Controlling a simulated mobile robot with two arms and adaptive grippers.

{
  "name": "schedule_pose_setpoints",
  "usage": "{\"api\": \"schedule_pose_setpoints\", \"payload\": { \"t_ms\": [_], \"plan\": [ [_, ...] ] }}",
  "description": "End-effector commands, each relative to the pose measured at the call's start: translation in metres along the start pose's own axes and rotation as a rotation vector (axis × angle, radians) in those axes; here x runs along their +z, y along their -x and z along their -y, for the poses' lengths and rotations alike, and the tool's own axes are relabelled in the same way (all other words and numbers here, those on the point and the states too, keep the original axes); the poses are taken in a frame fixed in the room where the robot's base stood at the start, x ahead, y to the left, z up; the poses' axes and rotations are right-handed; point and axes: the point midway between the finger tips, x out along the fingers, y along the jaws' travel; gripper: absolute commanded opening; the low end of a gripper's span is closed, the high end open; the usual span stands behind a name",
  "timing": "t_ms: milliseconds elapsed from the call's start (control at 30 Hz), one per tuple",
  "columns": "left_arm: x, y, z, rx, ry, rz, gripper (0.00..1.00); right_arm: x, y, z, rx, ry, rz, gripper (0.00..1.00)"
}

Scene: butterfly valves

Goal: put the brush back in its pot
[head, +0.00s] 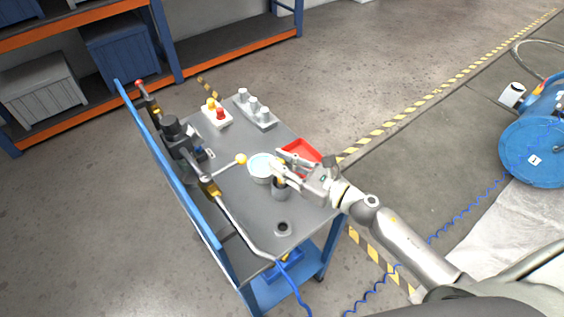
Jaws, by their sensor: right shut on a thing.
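My right gripper (280,168) reaches in from the right over the grey cart top. It is shut on the brush (275,171), of which only a small pale part shows between the fingers. Directly below the fingertips stands a dark grey pot (280,191), partly covered by the gripper. I cannot tell whether the brush's lower end is inside the pot or above it. My left gripper is not in view.
A pale bowl (259,168) sits left of the gripper, with a red tray (302,149) behind. A dark round fitting (283,229) stands near the front. A button box (216,114) is at the back.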

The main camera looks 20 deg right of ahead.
Motion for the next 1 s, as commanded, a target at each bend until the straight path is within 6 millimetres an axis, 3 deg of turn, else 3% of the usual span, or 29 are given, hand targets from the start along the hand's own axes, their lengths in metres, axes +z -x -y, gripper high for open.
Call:
{"api": "schedule_pose_setpoints", "payload": {
  "t_ms": [400, 433, 600, 1000],
  "plan": [
    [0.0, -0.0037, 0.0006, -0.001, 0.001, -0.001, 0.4, -0.0044, 0.0, 0.0, 0.0, 0.0, 0.0, 0.0],
    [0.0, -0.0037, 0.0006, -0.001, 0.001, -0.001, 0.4, -0.0046, 0.0, 0.0, 0.0, 0.0, 0.0, 0.21],
    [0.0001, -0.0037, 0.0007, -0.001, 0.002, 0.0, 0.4, -0.0046, 0.0, 0.0, 0.0, 0.0, 0.0, 0.42],
    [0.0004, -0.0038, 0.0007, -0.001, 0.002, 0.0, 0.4, -0.0046, 0.0, 0.0, 0.0, 0.001, 0.0, 0.42]
  ]
}}
